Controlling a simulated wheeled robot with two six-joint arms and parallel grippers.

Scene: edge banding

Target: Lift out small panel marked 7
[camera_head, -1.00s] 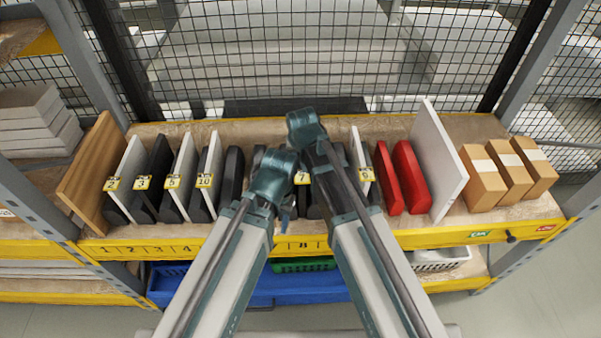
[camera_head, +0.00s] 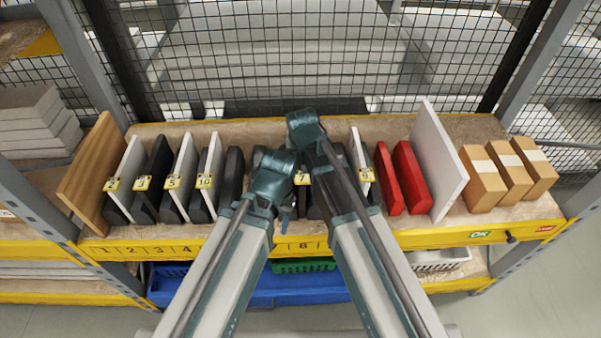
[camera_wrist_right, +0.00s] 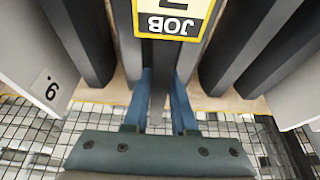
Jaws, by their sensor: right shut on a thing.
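The small panel marked 7 shows its yellow tag (camera_head: 302,178) in the middle of the rack, between my two arms. In the right wrist view its yellow JOB tag (camera_wrist_right: 172,18) is upside down and cut by the top edge, with a thin dark panel edge (camera_wrist_right: 158,82) below it. My right gripper (camera_wrist_right: 160,100) has its blue fingers on both sides of this edge and is shut on it. In the head view my right arm hides most of the panel and the grip. My left gripper (camera_head: 288,214) is beside it, its fingers mostly hidden.
Dark dividers (camera_wrist_right: 80,45) stand close on both sides. A white panel tagged 9 (camera_head: 366,175), red panels (camera_head: 411,177) and a tall white board (camera_head: 438,160) stand right. Tagged panels (camera_head: 205,172) stand left. A wire mesh (camera_head: 290,50) closes the back.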

